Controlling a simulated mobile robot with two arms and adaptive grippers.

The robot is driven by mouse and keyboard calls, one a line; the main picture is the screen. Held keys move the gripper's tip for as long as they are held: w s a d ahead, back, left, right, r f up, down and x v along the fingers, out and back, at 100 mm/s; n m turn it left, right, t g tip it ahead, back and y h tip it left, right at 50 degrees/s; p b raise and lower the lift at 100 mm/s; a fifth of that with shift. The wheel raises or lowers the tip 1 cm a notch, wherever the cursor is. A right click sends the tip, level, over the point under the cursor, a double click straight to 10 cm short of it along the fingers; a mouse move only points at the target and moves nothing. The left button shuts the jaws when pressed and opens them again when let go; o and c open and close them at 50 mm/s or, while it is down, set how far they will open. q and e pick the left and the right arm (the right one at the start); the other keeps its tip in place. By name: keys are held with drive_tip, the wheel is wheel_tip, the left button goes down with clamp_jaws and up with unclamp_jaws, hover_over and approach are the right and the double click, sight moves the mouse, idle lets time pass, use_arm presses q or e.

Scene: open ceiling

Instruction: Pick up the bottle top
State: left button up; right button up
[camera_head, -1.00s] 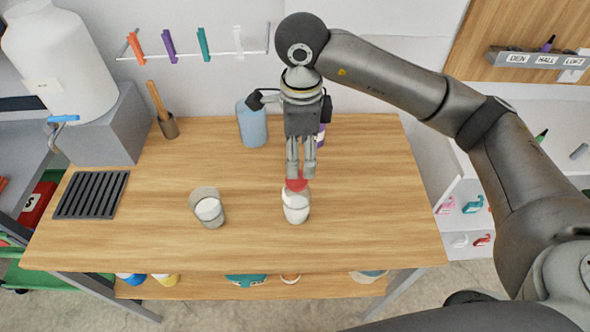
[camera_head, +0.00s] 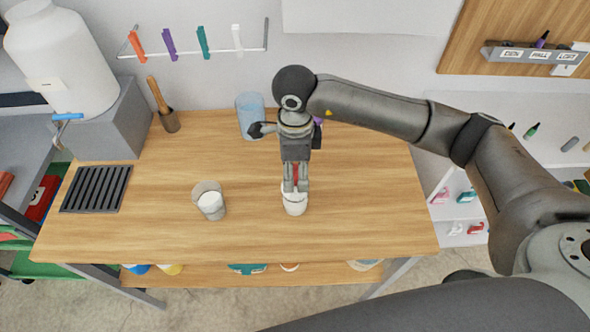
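The bottle (camera_head: 294,204) is a small white jar standing on the wooden table. Its red bottle top (camera_head: 295,172) shows as a narrow red strip between the fingers of my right gripper (camera_head: 295,184). The gripper points down at the bottle, with one finger on each side of the top. The fingers cover most of the top, so I cannot tell whether they press on it. My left gripper is not in view.
A glass with white contents (camera_head: 210,201) stands to the left on the table (camera_head: 370,215). A blue translucent container (camera_head: 248,116) is behind the gripper. The table's right side is clear.

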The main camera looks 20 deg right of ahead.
drive_tip(key=c, duration=0.6)
drive_tip(key=shift+o, duration=0.2)
drive_tip(key=shift+r, duration=0.1)
drive_tip(key=shift+r, duration=0.2)
wheel_tip(320, 180, up, 2)
drive_tip(key=shift+b, duration=0.5)
drive_tip(key=s+a+r+b, duration=0.1)
drive_tip(key=s+r, duration=0.2)
drive_tip(key=s, duration=0.1)
drive_tip(key=s+a+r+b, duration=0.2)
drive_tip(key=s+r, duration=0.2)
drive_tip(key=s+a+r+b, duration=0.2)
drive_tip(key=s+r, duration=0.1)
drive_tip(key=s, duration=0.2)
drive_tip(key=shift+r, duration=0.25)
